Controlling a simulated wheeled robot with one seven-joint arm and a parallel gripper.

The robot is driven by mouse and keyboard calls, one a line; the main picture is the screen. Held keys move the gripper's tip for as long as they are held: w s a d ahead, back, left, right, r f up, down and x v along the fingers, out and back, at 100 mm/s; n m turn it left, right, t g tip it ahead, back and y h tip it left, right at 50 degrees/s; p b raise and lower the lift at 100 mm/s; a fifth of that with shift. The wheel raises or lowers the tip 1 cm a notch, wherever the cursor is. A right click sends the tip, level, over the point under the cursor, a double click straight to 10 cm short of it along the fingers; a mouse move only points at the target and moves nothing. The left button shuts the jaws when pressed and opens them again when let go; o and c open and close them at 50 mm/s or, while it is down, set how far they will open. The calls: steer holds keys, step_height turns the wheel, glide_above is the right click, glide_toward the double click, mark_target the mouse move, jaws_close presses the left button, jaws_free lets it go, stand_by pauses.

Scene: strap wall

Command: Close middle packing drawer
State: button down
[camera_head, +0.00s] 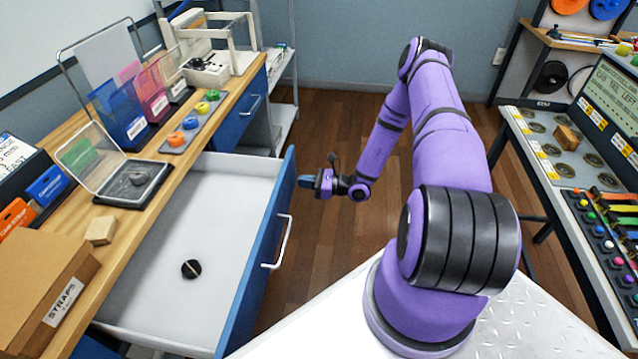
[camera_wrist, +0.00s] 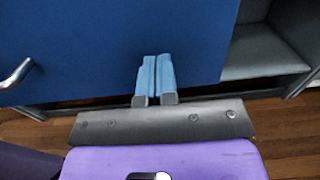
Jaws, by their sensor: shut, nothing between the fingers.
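The packing drawer (camera_head: 222,196) is pulled far out from the wooden bench at the left in the head view. Its inside is white, with a small dark round piece (camera_head: 191,268) on its floor. Its blue front (camera_head: 262,270) carries a silver handle (camera_head: 280,242). My gripper (camera_head: 305,182) is shut and empty, at the far end of the drawer front. In the wrist view the shut blue fingers (camera_wrist: 156,76) point at the blue front (camera_wrist: 100,45), with the handle (camera_wrist: 16,72) to the left. I cannot tell whether the fingertips touch the front.
The bench top (camera_head: 190,150) holds bins, a clear-lidded case, boxes and straps. Another blue drawer with a handle (camera_head: 251,105) is shut beyond. A grey shelf rack (camera_head: 284,95) stands behind. The wooden floor (camera_head: 330,140) is open between the bench and the right-hand table (camera_head: 520,150).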

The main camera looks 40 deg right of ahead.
steer(key=shift+x, duration=1.05)
steer(key=x, duration=2.9)
steer(key=shift+w+a+f, duration=0.15)
steer(key=shift+a, duration=0.05)
steer(key=shift+w+a, duration=0.2)
steer(key=shift+w, duration=0.05)
steer(key=shift+r, duration=0.3)
